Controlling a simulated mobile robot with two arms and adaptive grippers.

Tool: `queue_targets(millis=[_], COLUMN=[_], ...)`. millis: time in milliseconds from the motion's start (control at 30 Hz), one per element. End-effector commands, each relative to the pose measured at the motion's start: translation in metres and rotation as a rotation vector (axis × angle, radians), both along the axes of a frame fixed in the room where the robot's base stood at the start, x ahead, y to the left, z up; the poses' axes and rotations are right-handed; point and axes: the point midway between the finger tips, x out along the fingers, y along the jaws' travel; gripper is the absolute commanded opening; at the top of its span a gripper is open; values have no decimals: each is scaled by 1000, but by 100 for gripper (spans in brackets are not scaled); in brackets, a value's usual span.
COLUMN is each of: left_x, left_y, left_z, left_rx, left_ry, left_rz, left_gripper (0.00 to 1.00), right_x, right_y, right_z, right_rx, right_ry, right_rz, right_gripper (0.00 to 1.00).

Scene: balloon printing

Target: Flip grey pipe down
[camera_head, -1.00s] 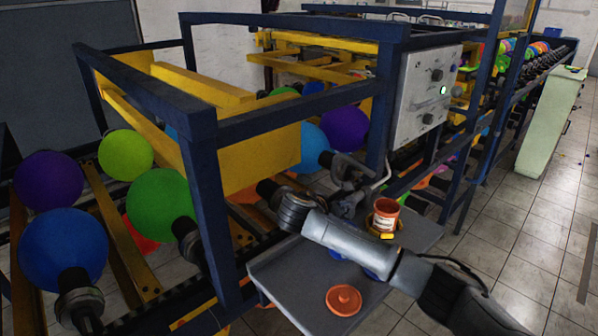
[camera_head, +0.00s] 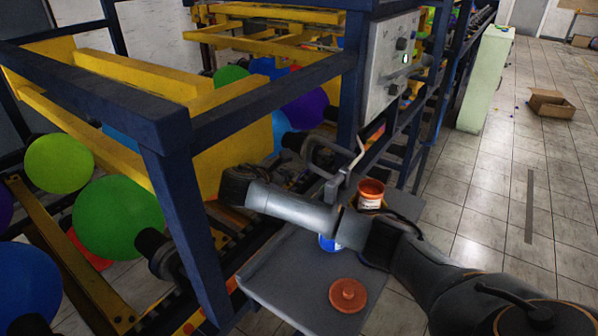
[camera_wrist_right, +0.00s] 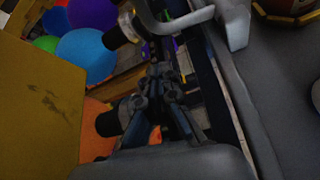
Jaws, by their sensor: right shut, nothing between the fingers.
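The grey pipe (camera_head: 357,152) is a thin, light grey bent tube on the machine, beside the blue post below the control box. Its upper end points up in the head view. A thick grey bent tube, seemingly the same pipe (camera_wrist_right: 236,24), shows at the top of the right wrist view. My right gripper (camera_wrist_right: 160,68) is shut and empty, with its fingers below and left of that tube, apart from it. In the head view the right gripper (camera_head: 292,175) is small and dark among machine parts, left of the pipe. My left gripper is out of view.
A grey tray (camera_head: 290,270) holds an orange lid (camera_head: 348,295) and an orange-topped cup (camera_head: 371,193) stands near it. Blue frame posts (camera_head: 185,215) and a yellow panel (camera_head: 235,155) crowd the left. Balloons (camera_head: 118,217) sit on holders.

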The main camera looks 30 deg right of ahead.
Motion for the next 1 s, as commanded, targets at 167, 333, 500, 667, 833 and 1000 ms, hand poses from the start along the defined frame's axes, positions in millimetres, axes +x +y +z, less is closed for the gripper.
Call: queue_targets(millis=[167, 333, 500, 667, 833, 1000], left_x=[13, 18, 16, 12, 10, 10], left_y=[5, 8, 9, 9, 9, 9], left_z=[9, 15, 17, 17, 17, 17], left_rx=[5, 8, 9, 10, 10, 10], left_ry=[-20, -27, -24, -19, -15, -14], left_rz=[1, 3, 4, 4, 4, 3], left_gripper=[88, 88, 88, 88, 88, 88], right_x=[12, 26, 36, 40, 41, 41], right_y=[-23, -47, -62, -70, -71, -71], right_z=[-12, -27, -37, -42, -43, -43], right_rx=[-3, -1, 0, 1, 1, 1], right_ry=[3, 2, 2, 0, 0, 0], right_rz=[-4, -2, -1, 0, 0, 1], right_gripper=[0, 0, 0, 0, 0, 0])
